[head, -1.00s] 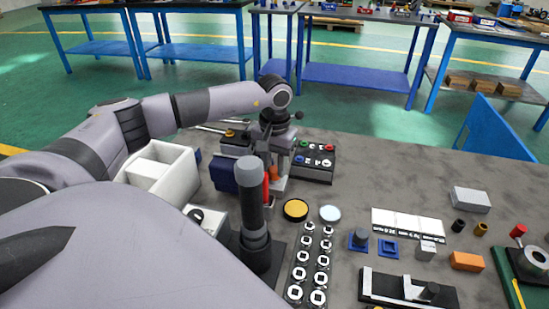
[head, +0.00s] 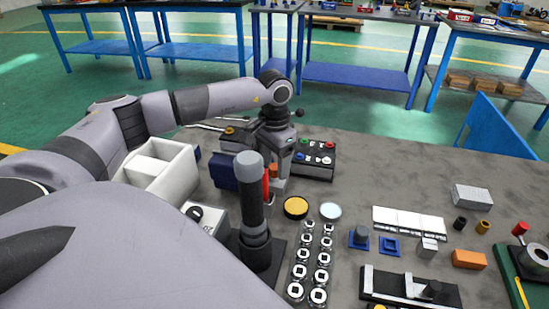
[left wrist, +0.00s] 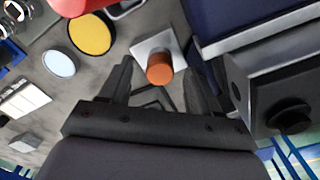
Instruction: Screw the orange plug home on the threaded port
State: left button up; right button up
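The orange plug (left wrist: 160,68) is a short cylinder on a light grey square block (left wrist: 150,44) in the left wrist view. The plug hides the port's thread. In the head view the plug (head: 274,169) shows as a small orange patch below my left wrist. My left gripper (left wrist: 165,75) is open, with one finger on each side of the plug and visible gaps to it. In the head view the gripper (head: 277,165) points down behind the dark post, and its fingertips are hard to make out. My right gripper is not in view.
A dark blue block (head: 223,171) and a black post with a grey top (head: 249,195) stand close by. A button box (head: 316,159) is to the right, a white bin (head: 165,170) to the left. Yellow (head: 295,207) and pale blue discs (head: 330,210) lie in front.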

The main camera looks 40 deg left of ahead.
pick_arm(q)
jog(key=shift+c, duration=0.7)
